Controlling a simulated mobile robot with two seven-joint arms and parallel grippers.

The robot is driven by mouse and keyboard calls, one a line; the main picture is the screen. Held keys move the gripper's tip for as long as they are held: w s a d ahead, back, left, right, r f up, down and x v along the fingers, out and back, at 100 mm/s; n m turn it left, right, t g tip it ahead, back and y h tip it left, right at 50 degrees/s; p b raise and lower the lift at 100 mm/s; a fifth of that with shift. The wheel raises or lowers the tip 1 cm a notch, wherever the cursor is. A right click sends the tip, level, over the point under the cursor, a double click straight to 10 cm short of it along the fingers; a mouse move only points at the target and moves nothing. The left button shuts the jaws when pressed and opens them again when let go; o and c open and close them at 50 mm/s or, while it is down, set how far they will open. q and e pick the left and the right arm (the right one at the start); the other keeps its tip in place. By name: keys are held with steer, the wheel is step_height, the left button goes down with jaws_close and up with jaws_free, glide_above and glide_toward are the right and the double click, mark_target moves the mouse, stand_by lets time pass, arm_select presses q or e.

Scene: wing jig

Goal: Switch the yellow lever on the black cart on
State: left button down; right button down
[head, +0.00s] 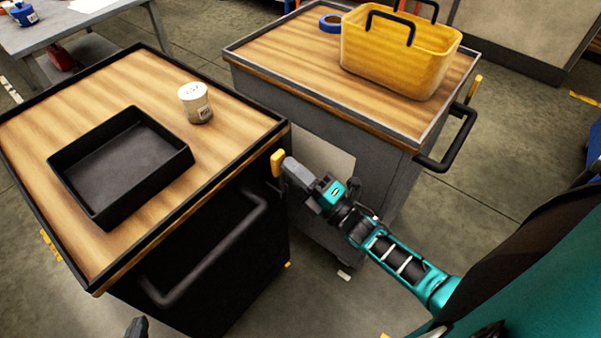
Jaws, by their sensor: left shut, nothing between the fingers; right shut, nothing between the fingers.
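The black cart (215,245) stands at the left with a wooden top and a black bar handle. Its yellow lever (277,162) sits at the cart's right corner, just below the top edge, and looks upright. My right gripper (291,167) is shut and empty, with its fingertips right beside the lever on its right side. I cannot tell whether they touch it. My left gripper (137,327) shows only as a dark tip at the bottom edge, below the cart's handle; it is shut and empty.
A black tray (178,163) and a white-lidded jar (195,103) stand on the black cart. Close behind is a grey cart (290,105) with a yellow basket (395,65), blue tape (330,23), a black handle (462,140) and its own yellow lever (475,87). Floor at right is partly clear.

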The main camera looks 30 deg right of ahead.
steer(key=shift+w+a+r, duration=0.1)
steer(key=shift+w+r, duration=0.2)
steer(key=shift+r, duration=0.05)
stand_by(0.4)
steer(key=shift+s+f, duration=0.1)
